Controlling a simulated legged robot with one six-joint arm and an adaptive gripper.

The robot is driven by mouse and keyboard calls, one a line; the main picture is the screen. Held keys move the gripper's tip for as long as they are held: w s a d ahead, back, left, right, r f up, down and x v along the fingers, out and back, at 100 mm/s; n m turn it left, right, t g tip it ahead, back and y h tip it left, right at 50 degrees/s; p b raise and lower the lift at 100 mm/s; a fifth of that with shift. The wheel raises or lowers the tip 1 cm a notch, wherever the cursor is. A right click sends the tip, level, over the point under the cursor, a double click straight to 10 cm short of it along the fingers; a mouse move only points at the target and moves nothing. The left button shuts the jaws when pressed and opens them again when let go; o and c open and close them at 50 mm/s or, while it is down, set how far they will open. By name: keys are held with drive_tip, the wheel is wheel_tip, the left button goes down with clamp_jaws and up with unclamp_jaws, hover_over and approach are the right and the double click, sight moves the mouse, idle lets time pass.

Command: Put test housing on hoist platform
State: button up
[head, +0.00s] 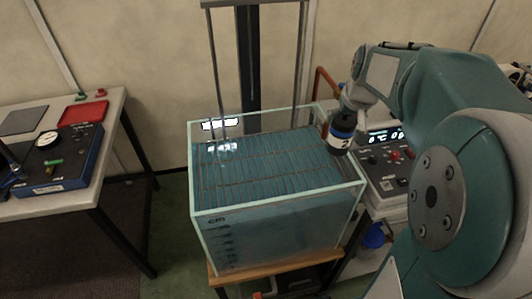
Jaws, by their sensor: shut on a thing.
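The test housing (341,140) is a small dark cylinder with a white label band and a blue ring. It hangs tilted slightly at the right rim of a glass tank. My gripper (348,113) is shut on its upper end; the fingers are small and partly hidden. A blue slatted surface, seemingly the hoist platform (255,168), lies inside the tank, left of and below the housing. Thin rods from an overhead crossbar come down to it. I cannot tell whether the housing touches the tank rim.
The glass tank (277,227) has raised walls and stands on a wooden stand. A control panel (388,165) is close to its right. My arm fills the right side. A side table (66,196) at left holds a blue gauge box (62,165) and red tray (84,113).

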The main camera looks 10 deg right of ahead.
drive_tip(key=shift+w+a, duration=0.1)
drive_tip(key=shift+w, duration=0.15)
drive_tip(key=w+a+f, duration=0.3)
drive_tip(key=a+f, duration=0.3)
drive_tip(key=w+a+f, duration=0.2)
drive_tip(key=a+f, duration=0.5)
drive_tip(key=shift+w, duration=0.4)
drive_tip(key=o, duration=1)
drive_tip(key=shift+f, duration=0.1)
drive_tip(key=shift+o, duration=0.2)
drive_tip(key=shift+d, duration=0.1)
